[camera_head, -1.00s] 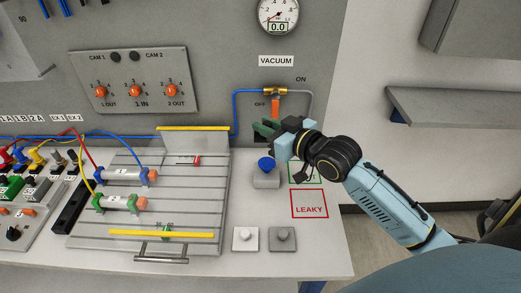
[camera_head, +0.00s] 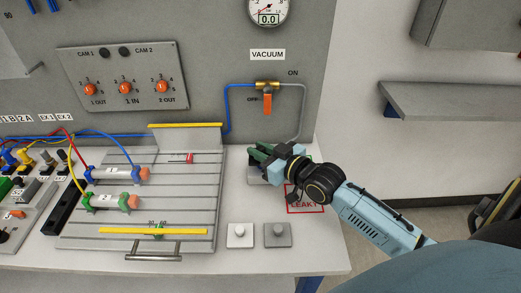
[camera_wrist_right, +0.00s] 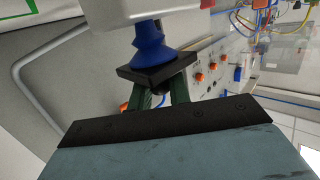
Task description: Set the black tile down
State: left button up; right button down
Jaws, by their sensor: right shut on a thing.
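The black tile (camera_wrist_right: 152,70) shows in the right wrist view, its flat face touching or very close to the wide end of the blue suction cup (camera_wrist_right: 152,42). The cup is fixed to a pale block (camera_wrist_right: 140,10). The green fingers of my right gripper (camera_wrist_right: 161,90) are shut on the tile. My left gripper is not in view.
A red-framed LEAKY mark (camera_head: 305,207) lies partly under my right arm. A white knobbed block (camera_head: 240,235) and a grey one (camera_head: 278,235) stand in front. The grooved plate (camera_head: 190,215) is to the left. The orange valve handle (camera_head: 267,104) points down; the gauge (camera_head: 268,12) reads 0.0.

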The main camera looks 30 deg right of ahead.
jog(key=c, duration=1.3)
grip_release()
jog(key=p+v, duration=0.1)
jog(key=v, duration=1.1)
jog(key=shift+r, duration=0.1)
